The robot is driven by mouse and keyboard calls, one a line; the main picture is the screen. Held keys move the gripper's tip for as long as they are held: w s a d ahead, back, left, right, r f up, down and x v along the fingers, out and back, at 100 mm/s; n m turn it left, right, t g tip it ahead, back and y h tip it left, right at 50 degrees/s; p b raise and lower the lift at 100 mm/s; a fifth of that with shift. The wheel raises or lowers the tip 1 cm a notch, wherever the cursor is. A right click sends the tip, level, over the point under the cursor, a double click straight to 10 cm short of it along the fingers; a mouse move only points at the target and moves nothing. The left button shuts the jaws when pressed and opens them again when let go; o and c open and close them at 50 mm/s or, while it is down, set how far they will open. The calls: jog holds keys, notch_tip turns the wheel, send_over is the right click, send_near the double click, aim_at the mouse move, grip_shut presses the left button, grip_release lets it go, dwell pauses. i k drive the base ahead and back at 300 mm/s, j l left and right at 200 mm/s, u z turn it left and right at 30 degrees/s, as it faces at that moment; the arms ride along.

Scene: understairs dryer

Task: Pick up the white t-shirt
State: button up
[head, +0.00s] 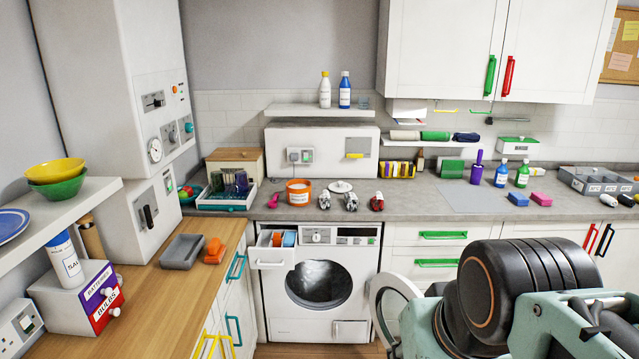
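I cannot make out a white t-shirt for certain. A small white roll (405,135) lies on a narrow wall shelf, left of a green roll (436,136) and a dark blue roll (466,138); it may be cloth, but it is too small to tell. The front-loading machine (287,329) stands under the counter with its round door (396,300) swung open to the right. Its drum (320,284) looks dark grey, and no white cloth is clear in it. My arm fills the lower right and hides part of the cabinets. My gripper is not in view.
The machine's top-left drawer (271,262) is pulled out. The counter (440,184) holds an orange tub (299,192), bottles, sponges and a grey divided tray (598,181). A wooden counter (150,318) runs along the left, with a grey tray (181,251) on it.

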aim_at(325, 201)
jog(key=i+l+u, duration=0.15)
jog(key=l, duration=0.2)
jog(key=i+l+u, duration=0.15)
jog(key=i+l, duration=0.15)
jog(key=i+l+u, duration=0.2)
jog(key=l, duration=0.25)
jog(key=i+l+u, duration=0.15)
jog(key=l, duration=0.25)
jog(key=i+l+u, duration=0.1)
jog(key=l+u, duration=0.35)
jog(key=l, duration=0.7)
jog(key=k+l+u, duration=0.1)
jog(key=l+u, duration=0.4)
jog(key=l, duration=0.65)
jog(key=l+u, duration=0.15)
jog(key=l, duration=0.65)
jog(key=k+l+u, duration=0.2)
jog(key=l, duration=0.55)
jog(key=i, duration=0.05)
